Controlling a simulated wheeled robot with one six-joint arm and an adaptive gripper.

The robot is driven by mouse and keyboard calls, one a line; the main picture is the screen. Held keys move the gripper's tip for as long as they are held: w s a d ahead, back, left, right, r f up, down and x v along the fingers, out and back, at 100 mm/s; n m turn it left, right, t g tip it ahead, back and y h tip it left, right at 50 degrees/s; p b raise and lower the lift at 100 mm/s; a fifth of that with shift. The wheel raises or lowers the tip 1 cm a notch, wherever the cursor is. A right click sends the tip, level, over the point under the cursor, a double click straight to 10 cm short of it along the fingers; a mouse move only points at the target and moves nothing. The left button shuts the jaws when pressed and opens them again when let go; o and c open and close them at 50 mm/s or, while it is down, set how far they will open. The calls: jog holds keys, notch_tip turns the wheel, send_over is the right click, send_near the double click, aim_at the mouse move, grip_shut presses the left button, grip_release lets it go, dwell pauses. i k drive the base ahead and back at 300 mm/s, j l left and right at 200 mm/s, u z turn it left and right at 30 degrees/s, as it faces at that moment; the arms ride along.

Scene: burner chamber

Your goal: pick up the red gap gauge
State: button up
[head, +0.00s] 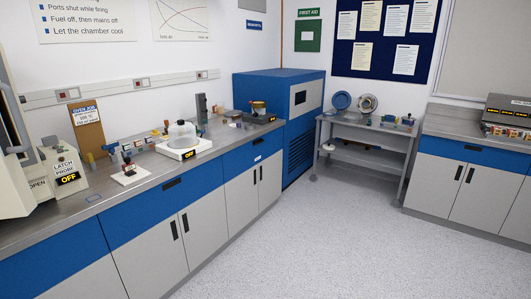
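I cannot make out a red gap gauge for certain at this size. Many small items stand on the long left bench (95,218). A small white block (130,175) there carries a dark and reddish piece, too small to identify. Behind it is a row of small coloured parts (127,150). More small items lie at the bench's far end, and others lie on the grey cart (345,124). My gripper is not in view.
A glass dome on a white base (183,141) reading OFF and a latch probe box (65,172) stand on the left bench. A blue cabinet (290,120) stands beyond it. A right bench (470,125) holds a metal unit. The grey floor (320,240) between is clear.

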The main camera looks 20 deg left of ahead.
aim_at(128, 168)
jog(key=i+l+u, duration=0.1)
jog(key=i+u, duration=0.25)
jog(key=i, duration=0.2)
jog(key=i+l+u, duration=0.35)
jog(key=i, duration=0.2)
jog(key=i+l+u, duration=0.4)
jog(key=i, duration=0.15)
